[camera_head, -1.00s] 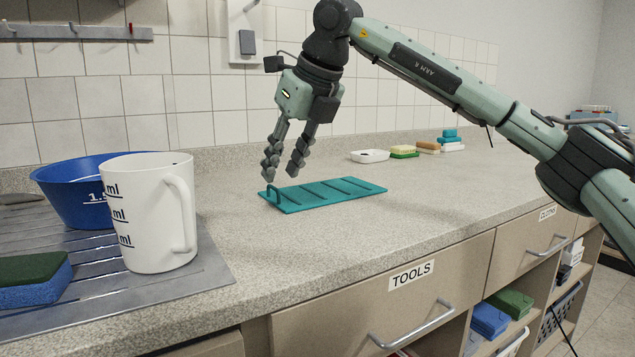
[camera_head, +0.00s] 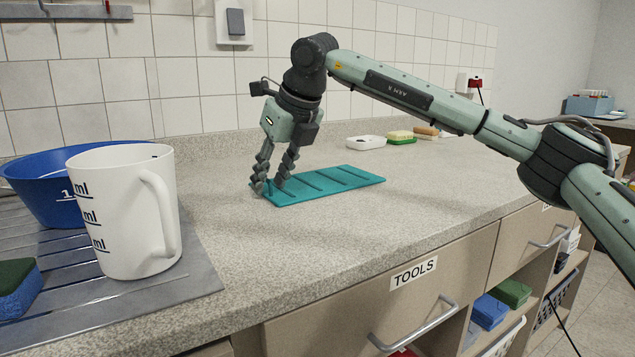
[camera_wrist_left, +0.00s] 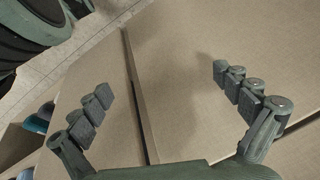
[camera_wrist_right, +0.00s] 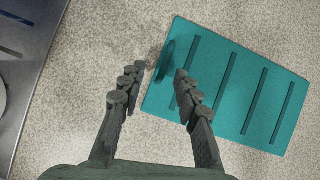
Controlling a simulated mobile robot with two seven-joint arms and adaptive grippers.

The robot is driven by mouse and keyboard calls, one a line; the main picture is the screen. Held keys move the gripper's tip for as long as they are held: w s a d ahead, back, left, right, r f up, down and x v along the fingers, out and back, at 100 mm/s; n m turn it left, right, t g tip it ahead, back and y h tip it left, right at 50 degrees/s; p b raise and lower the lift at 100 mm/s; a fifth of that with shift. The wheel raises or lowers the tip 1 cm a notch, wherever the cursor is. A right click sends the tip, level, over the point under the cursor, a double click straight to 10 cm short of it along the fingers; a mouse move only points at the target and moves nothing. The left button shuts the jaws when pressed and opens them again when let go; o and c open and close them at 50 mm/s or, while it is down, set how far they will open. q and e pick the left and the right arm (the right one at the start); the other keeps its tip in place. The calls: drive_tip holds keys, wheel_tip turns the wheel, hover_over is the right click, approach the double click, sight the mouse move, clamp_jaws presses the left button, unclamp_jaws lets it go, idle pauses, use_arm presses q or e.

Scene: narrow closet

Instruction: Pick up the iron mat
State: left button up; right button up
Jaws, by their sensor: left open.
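The iron mat (camera_head: 345,178) is a flat teal slab with darker raised ribs and a small upright loop at its left end. It lies flat on the counter. My right gripper (camera_head: 269,185) is down at that left end, pointing at the counter. In the right wrist view the mat (camera_wrist_right: 240,97) lies mostly right of the fingers, and its loop stands in the gap between the open fingertips (camera_wrist_right: 160,72). Whether a finger touches the loop is unclear. My left gripper (camera_wrist_left: 161,82) is open and empty in front of cabinet panels, outside the head view.
A white measuring jug (camera_head: 120,215) and a blue bowl (camera_head: 45,190) stand on a ribbed metal drainer (camera_head: 195,270) at the left. A white soap dish (camera_head: 366,142) and sponges (camera_head: 400,137) sit behind the mat. The counter between jug and mat is clear.

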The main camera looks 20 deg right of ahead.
clamp_jaws()
drive_tip(key=shift+r, duration=0.2)
idle(0.5)
